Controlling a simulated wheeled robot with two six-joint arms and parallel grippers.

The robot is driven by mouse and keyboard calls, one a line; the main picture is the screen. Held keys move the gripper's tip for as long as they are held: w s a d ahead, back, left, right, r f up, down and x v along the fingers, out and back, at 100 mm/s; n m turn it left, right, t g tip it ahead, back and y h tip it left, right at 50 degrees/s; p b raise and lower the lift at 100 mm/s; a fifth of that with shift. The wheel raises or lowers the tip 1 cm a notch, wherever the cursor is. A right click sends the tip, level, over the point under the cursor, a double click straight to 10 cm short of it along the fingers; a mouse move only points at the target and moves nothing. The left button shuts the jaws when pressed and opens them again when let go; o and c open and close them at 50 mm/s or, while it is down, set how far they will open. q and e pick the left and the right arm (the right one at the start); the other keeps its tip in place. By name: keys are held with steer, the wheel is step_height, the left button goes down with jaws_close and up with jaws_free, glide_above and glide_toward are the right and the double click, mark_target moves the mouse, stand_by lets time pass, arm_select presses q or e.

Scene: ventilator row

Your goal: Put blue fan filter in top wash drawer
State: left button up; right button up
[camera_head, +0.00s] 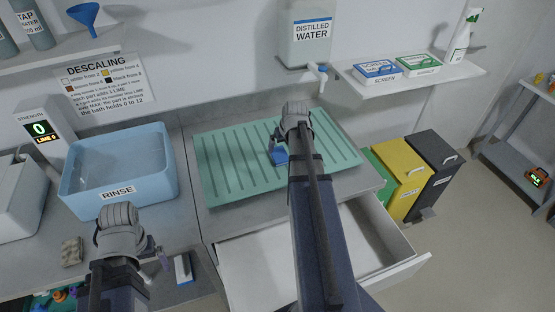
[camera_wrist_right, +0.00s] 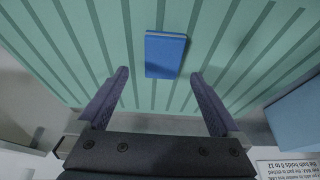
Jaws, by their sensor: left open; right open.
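The blue fan filter (camera_head: 279,156) is a small blue block lying on the green ribbed mat (camera_head: 225,165), partly hidden by my right arm in the head view. In the right wrist view the filter (camera_wrist_right: 165,54) lies flat between and beyond the fingertips. My right gripper (camera_wrist_right: 159,76) is open and empty, with a finger to each side of the filter and not touching it. An open drawer (camera_head: 405,268) sticks out below the mat, its inside bare where visible; no label shows. My left gripper (camera_head: 121,222) is open in front of the rinse tub, its fingers hard to make out.
A blue rinse tub (camera_head: 118,190) with water stands left of the mat. A sponge (camera_head: 72,251) lies on the counter at the left. Green, yellow (camera_head: 400,175) and black (camera_head: 432,172) bins stand right of the counter. A wall shelf (camera_head: 415,82) holds boxes and a spray bottle.

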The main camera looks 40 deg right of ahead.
mark_target(280, 155)
steer(key=shift+s+a+b+x, duration=0.1)
steer(key=shift+a+b+x, duration=0.05)
steer(key=shift+b+x, duration=1.25)
steer(key=shift+s+a+b+x, duration=0.15)
steer(key=shift+a+b+x, duration=0.05)
steer(key=shift+b+x, duration=1.15)
steer(key=shift+f+p, duration=0.15)
steer(key=shift+p, duration=0.15)
steer(key=shift+c, duration=0.2)
steer(key=c, duration=1.3)
step_height(280, 155, up, 10)
steer(key=p, duration=1)
